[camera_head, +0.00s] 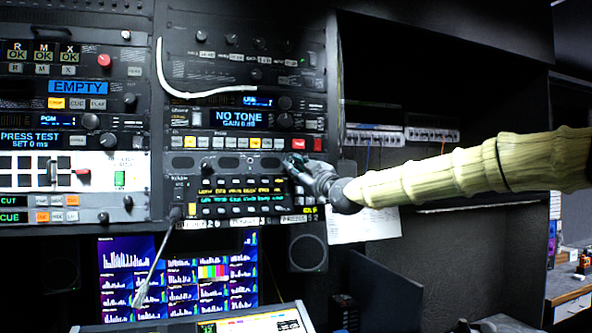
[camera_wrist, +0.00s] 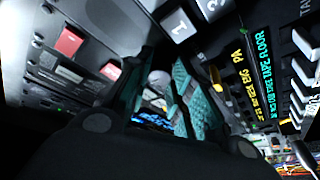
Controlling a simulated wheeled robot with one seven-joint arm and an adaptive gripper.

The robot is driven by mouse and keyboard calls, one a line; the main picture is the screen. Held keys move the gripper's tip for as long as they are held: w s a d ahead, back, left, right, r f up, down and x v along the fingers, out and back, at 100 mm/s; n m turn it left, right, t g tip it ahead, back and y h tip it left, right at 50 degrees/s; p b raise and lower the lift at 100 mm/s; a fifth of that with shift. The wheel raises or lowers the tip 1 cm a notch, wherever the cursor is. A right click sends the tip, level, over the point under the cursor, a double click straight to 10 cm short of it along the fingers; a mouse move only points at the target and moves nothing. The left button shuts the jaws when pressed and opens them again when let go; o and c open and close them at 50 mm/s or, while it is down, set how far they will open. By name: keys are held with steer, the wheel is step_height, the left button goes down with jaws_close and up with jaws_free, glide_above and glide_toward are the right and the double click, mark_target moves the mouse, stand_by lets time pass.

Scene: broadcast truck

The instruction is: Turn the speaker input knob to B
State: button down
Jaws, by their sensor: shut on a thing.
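My gripper (camera_head: 293,167) reaches in from the right to the rack panel, at the right end of the row of small dark speaker grilles. In the wrist view my gripper (camera_wrist: 160,86) has its teal-padded fingers on either side of a rounded grey knob (camera_wrist: 160,77), and it is shut on it. Only part of the knob shows between the fingers. Its pointer and the B mark cannot be made out. In the head view the gripper hides the knob.
Below the gripper is an intercom panel (camera_head: 240,197) with lit text rows and keys. Above it is a row of lit buttons, with a red button (camera_head: 299,144) close by. A white cable (camera_head: 205,95) hangs upper left. A small round speaker (camera_head: 308,253) sits below.

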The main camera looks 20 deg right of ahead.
steer(key=c, duration=1.2)
jaws_free()
steer(key=shift+d, duration=0.1)
steer(key=shift+c, duration=0.2)
steer(key=v, duration=1.2)
